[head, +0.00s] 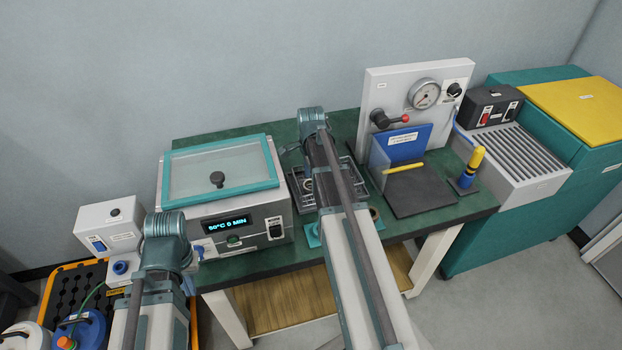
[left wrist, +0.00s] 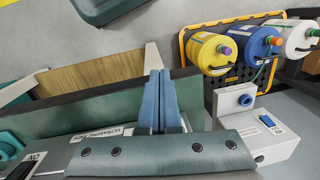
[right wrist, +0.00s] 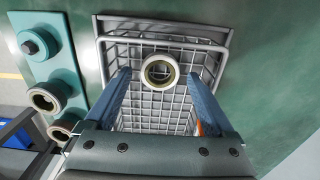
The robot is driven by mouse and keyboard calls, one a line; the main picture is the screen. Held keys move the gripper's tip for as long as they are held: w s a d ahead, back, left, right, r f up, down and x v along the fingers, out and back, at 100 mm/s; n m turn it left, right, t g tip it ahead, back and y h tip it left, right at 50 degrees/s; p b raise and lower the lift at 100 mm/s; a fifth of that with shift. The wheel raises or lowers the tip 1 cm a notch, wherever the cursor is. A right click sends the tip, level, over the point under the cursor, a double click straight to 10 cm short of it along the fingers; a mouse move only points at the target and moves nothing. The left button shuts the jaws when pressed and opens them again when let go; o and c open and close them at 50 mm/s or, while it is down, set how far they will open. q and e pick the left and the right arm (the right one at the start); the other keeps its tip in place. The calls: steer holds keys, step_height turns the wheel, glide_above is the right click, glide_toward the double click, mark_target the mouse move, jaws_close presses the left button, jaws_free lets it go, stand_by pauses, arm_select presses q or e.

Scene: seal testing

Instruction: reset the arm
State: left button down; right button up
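My left gripper (left wrist: 159,74) is shut and empty in the left wrist view, its two blue fingers side by side. It is beside the front of the bath labelled ultrasonic; in the head view my arm mostly hides it. My right gripper (right wrist: 159,72) is open over a wire basket (right wrist: 140,112). A pale ring with a dark inner band (right wrist: 160,71) appears between its fingertips, with a gap on both sides. The ring looks to be in the basket; its exact height below the fingers I cannot tell. In the head view my right arm partly covers the basket (head: 302,192).
The lidded bath (head: 220,165) stands left on the green table (head: 270,258). A gauge panel (head: 420,80) and a grey ribbed tray (head: 520,160) are at right. A teal fixture (right wrist: 62,80) with rings sits beside the basket. Colored containers (left wrist: 215,52) stand in a crate at left.

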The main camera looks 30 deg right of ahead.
stand_by(0.3)
step_height(320, 180, up, 10)
steer(key=p, duration=1)
stand_by(0.4)
